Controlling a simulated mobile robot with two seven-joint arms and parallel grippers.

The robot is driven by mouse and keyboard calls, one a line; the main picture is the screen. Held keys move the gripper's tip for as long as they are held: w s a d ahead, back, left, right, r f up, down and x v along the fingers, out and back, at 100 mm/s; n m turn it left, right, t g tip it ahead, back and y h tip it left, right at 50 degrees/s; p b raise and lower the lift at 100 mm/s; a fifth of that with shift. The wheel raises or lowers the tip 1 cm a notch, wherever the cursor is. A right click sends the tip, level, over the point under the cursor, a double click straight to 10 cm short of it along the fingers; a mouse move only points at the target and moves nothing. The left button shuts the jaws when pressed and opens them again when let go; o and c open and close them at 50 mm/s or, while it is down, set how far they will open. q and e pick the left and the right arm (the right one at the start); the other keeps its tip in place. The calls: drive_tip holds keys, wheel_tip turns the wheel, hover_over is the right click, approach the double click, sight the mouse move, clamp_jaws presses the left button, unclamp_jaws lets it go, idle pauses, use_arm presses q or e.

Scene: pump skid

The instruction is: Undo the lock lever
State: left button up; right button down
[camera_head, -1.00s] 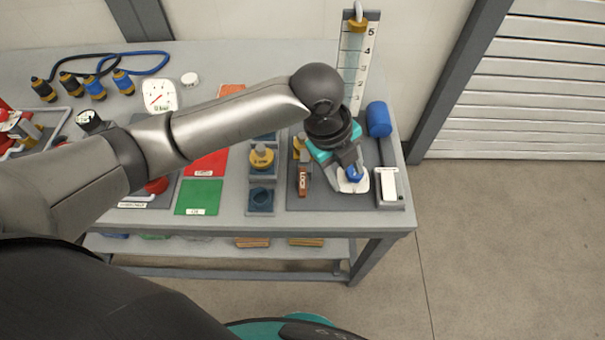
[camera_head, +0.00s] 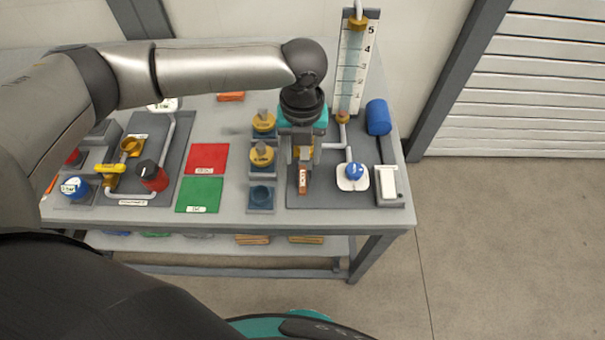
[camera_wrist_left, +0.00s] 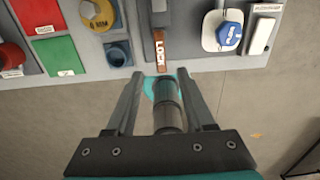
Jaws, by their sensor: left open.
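The lock lever (camera_head: 303,182) is a small brown-orange bar marked LOCK on the dark grey panel at the right of the bench. It points toward the bench's front edge. In the left wrist view the lever (camera_wrist_left: 160,48) lies just beyond the fingertips, between their lines. My left gripper (camera_head: 302,158) is open and points down over the lever's far part, hiding its mount. In the left wrist view the gap between the fingers (camera_wrist_left: 158,80) is empty, and I see no contact with the lever. My right gripper is not in view.
A blue knob (camera_head: 355,171) on a white plate stands right of the lever. Yellow weights (camera_head: 261,155) sit on holders to its left. A scaled gauge tube (camera_head: 352,75) rises behind. A blue cylinder (camera_head: 378,118) stands at the right edge. Red and green mats (camera_head: 199,195) lie further left.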

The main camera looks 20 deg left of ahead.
sight(302, 180)
use_arm(q)
wheel_tip(302, 180, down, 8)
drive_tip(key=shift+f+b, duration=0.25)
drive_tip(key=shift+b, duration=0.05)
clamp_jaws()
idle(0.4)
